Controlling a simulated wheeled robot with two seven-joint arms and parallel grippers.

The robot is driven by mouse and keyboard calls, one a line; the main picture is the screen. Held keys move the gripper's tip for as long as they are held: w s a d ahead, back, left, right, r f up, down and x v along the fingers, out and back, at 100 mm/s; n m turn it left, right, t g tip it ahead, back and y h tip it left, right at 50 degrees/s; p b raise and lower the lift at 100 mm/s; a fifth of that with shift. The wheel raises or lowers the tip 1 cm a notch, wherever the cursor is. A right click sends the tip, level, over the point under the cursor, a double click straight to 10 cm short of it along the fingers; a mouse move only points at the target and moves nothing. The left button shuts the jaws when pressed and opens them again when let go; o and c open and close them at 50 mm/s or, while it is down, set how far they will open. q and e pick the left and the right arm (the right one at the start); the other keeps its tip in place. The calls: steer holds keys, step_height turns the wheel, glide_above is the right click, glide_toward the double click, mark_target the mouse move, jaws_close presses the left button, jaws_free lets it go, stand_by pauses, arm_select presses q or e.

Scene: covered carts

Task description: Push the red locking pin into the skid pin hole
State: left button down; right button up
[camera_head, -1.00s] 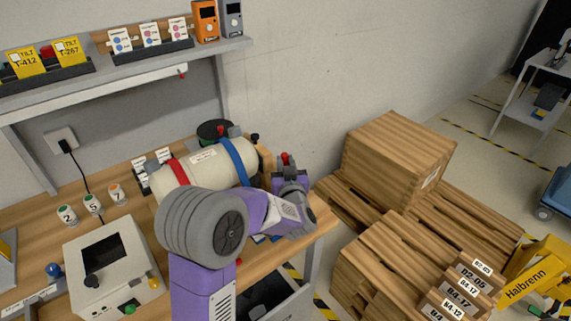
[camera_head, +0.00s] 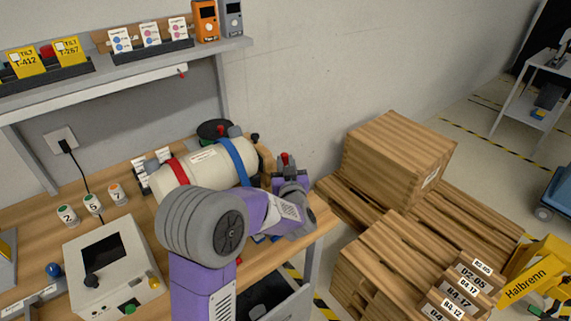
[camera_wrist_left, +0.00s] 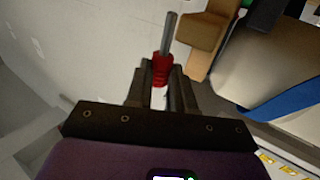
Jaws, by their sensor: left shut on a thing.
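The red locking pin (camera_wrist_left: 162,68) is clamped between the fingertips of my left gripper (camera_wrist_left: 164,80). Its bare metal shaft sticks out beyond the fingers in the left wrist view. In the head view a small red part of the pin (camera_head: 284,157) shows above my left gripper (camera_head: 288,168), at the right end of the bench. The gripper is just right of the cream cylinder. A wooden skid part (camera_wrist_left: 203,42) stands right of the shaft in the wrist view, with a gap between them. I cannot make out the pin hole. My right gripper is not in view.
The cream cylinder (camera_head: 203,166) with red and blue straps lies on the bench (camera_head: 35,212). A white control box (camera_head: 112,262) stands at front left. Wooden pallets (camera_head: 375,255) and a large crate (camera_head: 400,148) stand right of the bench. A shelf hangs above.

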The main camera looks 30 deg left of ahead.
arm_select(q)
steer(key=shift+f+b, duration=0.55)
steer(key=shift+f, duration=0.2)
steer(key=shift+r+p, duration=0.4)
steer(key=shift+r, duration=0.1)
steer(key=shift+f+b, duration=0.55)
steer(key=shift+f, duration=0.15)
stand_by(1.3)
steer(key=c, duration=0.9)
jaws_free()
steer(key=p+v, duration=0.1)
steer(key=v, duration=0.6)
steer(key=shift+s+d, duration=0.15)
steer(key=shift+s, duration=0.15)
steer(key=shift+c, duration=0.4)
